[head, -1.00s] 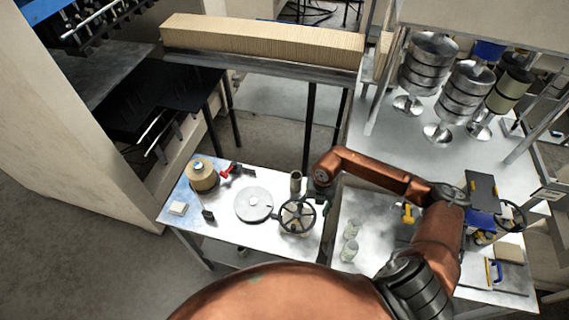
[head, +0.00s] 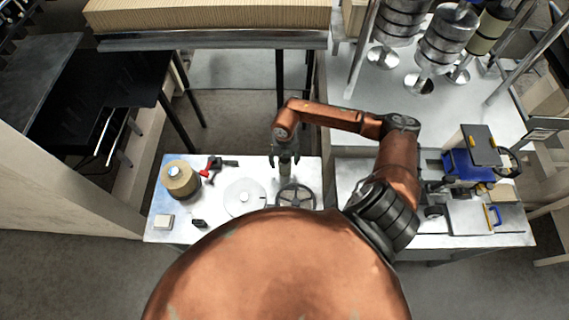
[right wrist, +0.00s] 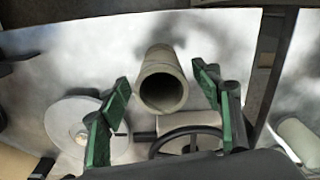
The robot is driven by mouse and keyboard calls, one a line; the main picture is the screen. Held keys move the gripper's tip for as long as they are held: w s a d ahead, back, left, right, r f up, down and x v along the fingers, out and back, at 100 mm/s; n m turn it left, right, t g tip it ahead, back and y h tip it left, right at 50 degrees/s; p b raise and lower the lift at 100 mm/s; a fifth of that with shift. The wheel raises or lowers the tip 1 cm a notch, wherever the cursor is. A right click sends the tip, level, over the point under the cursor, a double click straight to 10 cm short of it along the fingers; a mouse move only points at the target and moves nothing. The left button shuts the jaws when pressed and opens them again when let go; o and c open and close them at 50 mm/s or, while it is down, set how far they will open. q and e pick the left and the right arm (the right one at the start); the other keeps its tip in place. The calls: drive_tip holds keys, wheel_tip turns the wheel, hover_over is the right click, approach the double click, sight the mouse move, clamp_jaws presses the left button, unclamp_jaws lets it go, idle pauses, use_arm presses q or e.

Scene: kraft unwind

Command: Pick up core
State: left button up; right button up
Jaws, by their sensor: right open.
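The core is a grey-brown hollow tube (right wrist: 164,84) standing upright on the metal table, seen from above in the right wrist view. My right gripper (right wrist: 163,92) is open, with its green-padded fingers on either side of the tube and a gap showing on both sides. In the head view the right gripper (head: 285,156) is over the core (head: 285,171), which partly shows below the fingers. My left gripper is not in view.
A dark handwheel (head: 295,196) stands close to the core. A grey disc (head: 244,197), a tape roll (head: 180,181), a red-handled tool (head: 211,167) and a pale block (head: 164,221) lie to the left. A blue device (head: 467,166) stands at the right.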

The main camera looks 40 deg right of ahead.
drive_tip(key=shift+w+d+f+p, duration=0.15)
drive_tip(key=shift+f+p, duration=0.35)
drive_tip(key=shift+f, duration=1.55)
drive_tip(key=shift+c, duration=0.2)
drive_tip(key=c, duration=1.2)
drive_tip(key=shift+r, duration=0.1)
